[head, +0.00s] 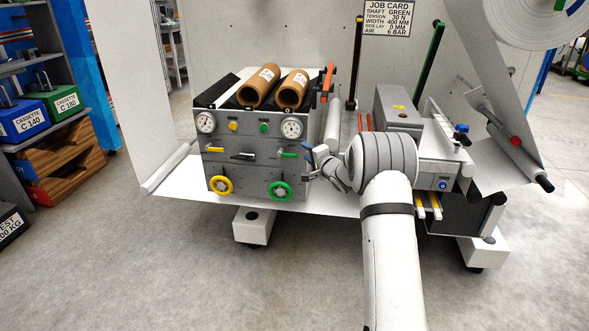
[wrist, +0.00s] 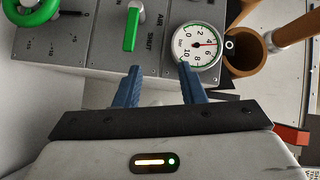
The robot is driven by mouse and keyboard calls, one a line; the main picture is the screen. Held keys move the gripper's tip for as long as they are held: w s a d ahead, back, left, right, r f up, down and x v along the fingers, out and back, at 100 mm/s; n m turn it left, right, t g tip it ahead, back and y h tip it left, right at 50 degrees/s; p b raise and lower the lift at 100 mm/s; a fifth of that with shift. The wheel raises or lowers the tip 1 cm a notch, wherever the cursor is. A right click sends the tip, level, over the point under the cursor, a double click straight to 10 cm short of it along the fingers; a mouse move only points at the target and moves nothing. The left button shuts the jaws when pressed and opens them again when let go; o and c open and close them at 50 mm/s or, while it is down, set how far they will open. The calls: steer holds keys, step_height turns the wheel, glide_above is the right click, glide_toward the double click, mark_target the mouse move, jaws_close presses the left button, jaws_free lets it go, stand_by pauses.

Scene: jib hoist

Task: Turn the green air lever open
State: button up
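The green air lever (head: 289,155) is on the right side of the grey panel, lying about level in the head view. In the wrist view the green lever (wrist: 131,28) stands upright in the picture, beside the printed words AIR and SHUT. My gripper (head: 307,161) is just right of the lever in the head view. In the wrist view my gripper (wrist: 159,68) has its two blue fingers apart with nothing between them. The lever is beyond the fingertips, in line with the left finger, and looks apart from them. The exact gap is hard to judge.
A green handwheel (head: 280,191) and yellow handwheel (head: 221,186) are low on the panel. A yellow lever (head: 215,149) is at left. Cardboard cores (head: 292,89) lie on top.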

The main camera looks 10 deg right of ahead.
mark_target(293, 157)
steer(key=w+a+f+b, duration=0.1)
steer(key=w+f, duration=0.1)
steer(key=w+a+f+y, duration=0.1)
steer(key=w, duration=0.1)
steer(key=w+a+f+y+b, duration=0.1)
steer(key=w+f, duration=0.1)
steer(key=shift+w+a+f+m+b, duration=0.3)
steer(key=shift+a+f+b, duration=0.05)
steer(key=shift+a, duration=0.05)
steer(key=shift+w+a+r, duration=0.1)
steer(key=shift+w+a, duration=0.2)
steer(key=shift+w, duration=0.35)
jaws_close()
